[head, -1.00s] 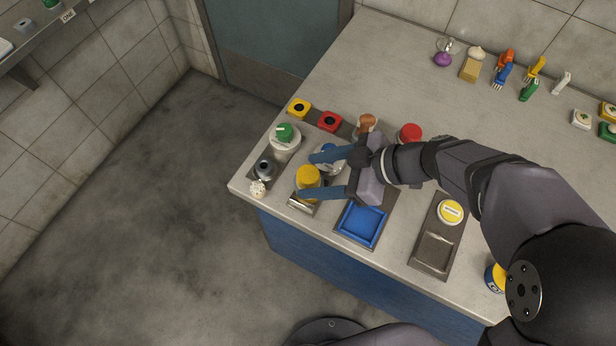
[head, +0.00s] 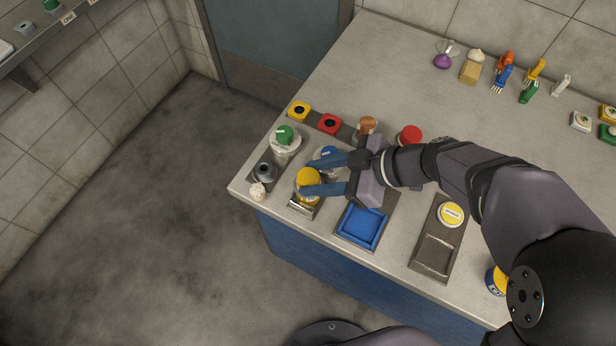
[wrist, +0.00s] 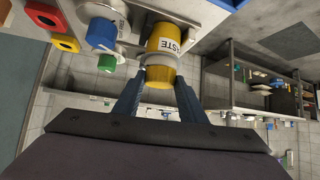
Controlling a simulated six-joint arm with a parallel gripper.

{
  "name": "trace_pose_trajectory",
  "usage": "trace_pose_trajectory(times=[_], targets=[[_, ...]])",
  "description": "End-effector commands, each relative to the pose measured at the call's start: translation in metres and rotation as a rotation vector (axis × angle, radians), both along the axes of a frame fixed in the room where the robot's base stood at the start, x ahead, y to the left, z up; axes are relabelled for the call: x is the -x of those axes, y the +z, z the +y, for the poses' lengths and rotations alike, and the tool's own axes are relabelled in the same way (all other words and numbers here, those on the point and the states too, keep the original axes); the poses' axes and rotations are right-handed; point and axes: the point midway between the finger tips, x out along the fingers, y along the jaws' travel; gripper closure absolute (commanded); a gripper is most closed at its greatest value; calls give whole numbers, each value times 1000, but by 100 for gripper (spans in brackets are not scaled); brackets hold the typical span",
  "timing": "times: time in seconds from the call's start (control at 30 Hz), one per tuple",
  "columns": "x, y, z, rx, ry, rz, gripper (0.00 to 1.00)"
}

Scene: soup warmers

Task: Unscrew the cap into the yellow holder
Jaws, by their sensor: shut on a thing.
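A jar (wrist: 166,42) with a white label reading "PASTE" and a yellow cap stands in a metal stand near the counter's front left edge. My gripper (head: 310,177) is shut on the yellow cap (head: 308,174), with one blue finger on each side. The wrist view shows the fingertips (wrist: 161,80) against the cap (wrist: 160,74). Cap and jar appear together. A yellow square piece with a dark round opening (head: 299,109) lies at the back left; I cannot tell for sure that it is the yellow holder.
A red square piece (head: 329,123) lies beside the yellow one. Pots with green (head: 285,133) and blue (head: 329,153) knobs stand close to my gripper. A blue tray (head: 362,226) and a dark tray (head: 434,252) lie to the right.

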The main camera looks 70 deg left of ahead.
Motion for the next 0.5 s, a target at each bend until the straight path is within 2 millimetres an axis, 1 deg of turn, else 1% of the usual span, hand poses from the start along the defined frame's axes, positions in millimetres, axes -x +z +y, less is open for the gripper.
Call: trace_pose_trajectory(times=[0.5], targets=[[0, 8, 1, -3, -1, 1, 94]])
